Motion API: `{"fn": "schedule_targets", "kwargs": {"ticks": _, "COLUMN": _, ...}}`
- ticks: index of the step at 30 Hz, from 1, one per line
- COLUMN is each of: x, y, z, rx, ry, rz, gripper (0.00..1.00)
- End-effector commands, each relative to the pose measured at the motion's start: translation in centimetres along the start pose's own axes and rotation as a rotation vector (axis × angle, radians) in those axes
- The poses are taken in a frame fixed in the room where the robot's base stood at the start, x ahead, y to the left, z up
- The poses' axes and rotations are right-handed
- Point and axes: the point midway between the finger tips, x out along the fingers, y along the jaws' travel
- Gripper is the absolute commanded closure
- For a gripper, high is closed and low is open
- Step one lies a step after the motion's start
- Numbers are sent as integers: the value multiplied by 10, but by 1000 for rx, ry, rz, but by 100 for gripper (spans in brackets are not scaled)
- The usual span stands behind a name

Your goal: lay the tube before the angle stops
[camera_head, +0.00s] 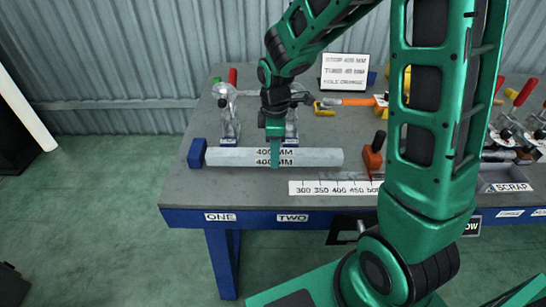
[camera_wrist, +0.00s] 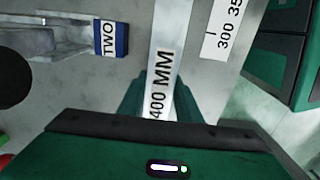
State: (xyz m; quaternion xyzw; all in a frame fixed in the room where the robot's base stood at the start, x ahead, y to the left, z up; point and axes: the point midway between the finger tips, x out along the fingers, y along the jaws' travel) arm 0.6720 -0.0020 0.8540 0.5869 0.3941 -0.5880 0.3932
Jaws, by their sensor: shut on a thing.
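A light grey square tube marked 400 MM (camera_head: 318,157) lies lengthwise along the front left of the bench, its left end at a blue end block (camera_head: 198,153). It also shows in the wrist view (camera_wrist: 168,45). My gripper (camera_head: 275,158) reaches down over the tube's middle and is shut on it, with one green finger on each side in the wrist view (camera_wrist: 160,100). Behind the tube stand two clamps on blue blocks, the left one (camera_head: 229,115) and the right one, whose blue block reads TWO (camera_wrist: 122,40). I cannot tell which parts are the angle stops.
A white scale (camera_head: 335,187) lies in front of the tube. An orange-and-black tool (camera_head: 373,158) stands right of it. A sign (camera_head: 345,72), an orange-handled tool (camera_head: 355,101) and a SCRAP bin (camera_head: 508,187) are farther off. My arm hides much of the bench's right half.

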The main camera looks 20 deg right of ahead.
Motion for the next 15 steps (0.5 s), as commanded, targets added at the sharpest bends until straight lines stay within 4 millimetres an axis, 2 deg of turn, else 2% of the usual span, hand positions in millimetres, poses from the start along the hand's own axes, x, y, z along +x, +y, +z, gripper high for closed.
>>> {"fn": "schedule_targets", "kwargs": {"ticks": 5, "x": 15, "y": 0, "z": 0, "rx": 1, "ry": 0, "rz": 0, "gripper": 100}}
{"fn": "schedule_targets", "kwargs": {"ticks": 15, "x": 17, "y": 0, "z": 0, "rx": 1, "ry": 0, "rz": 1, "gripper": 100}}
